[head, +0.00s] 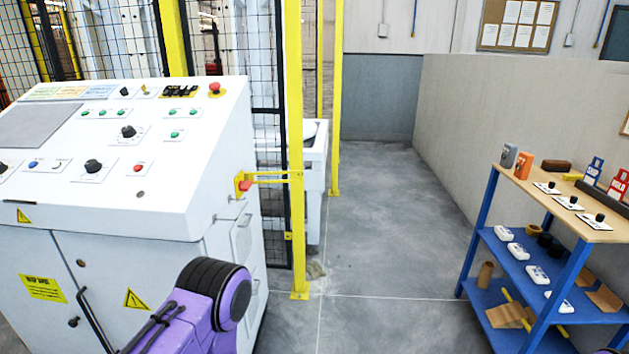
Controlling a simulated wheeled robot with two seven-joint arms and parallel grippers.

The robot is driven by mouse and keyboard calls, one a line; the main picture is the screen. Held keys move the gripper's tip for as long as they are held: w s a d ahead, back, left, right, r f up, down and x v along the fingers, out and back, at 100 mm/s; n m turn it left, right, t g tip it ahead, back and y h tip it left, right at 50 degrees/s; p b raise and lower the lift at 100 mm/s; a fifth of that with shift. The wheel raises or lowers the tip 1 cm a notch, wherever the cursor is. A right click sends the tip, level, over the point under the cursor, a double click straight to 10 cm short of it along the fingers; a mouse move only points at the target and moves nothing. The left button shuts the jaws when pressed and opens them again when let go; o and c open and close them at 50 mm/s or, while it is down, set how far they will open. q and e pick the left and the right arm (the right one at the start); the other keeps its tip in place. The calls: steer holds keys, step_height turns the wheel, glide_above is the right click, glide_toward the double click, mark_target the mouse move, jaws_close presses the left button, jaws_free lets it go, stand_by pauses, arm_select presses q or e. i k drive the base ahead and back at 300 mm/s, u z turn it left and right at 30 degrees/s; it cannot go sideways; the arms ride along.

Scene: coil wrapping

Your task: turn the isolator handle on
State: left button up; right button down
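A red and yellow isolator handle (243,185) sits on the right side wall of the white control console (160,205). The red part lies against a yellow plate, and a thin yellow bar seems to run from there toward the yellow fence post. It is too small to tell the handle's switch position. A purple and black link of my own arm (205,300) shows at the bottom, in front of the console and below the handle, apart from it in the picture. Neither of my grippers shows in the head view.
A yellow post (296,230) and mesh fence stand just right of the console. A blue shelf cart (487,225) with a wooden top holds several small items at the right. The grey floor (390,240) between them is clear, bounded by a low grey wall (490,120).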

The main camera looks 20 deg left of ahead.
mark_target(242, 186)
steer(key=z, duration=0.35)
steer(key=i, duration=0.9)
steer(key=u, duration=0.7)
steer(key=i, duration=0.65)
steer(key=u, duration=0.8)
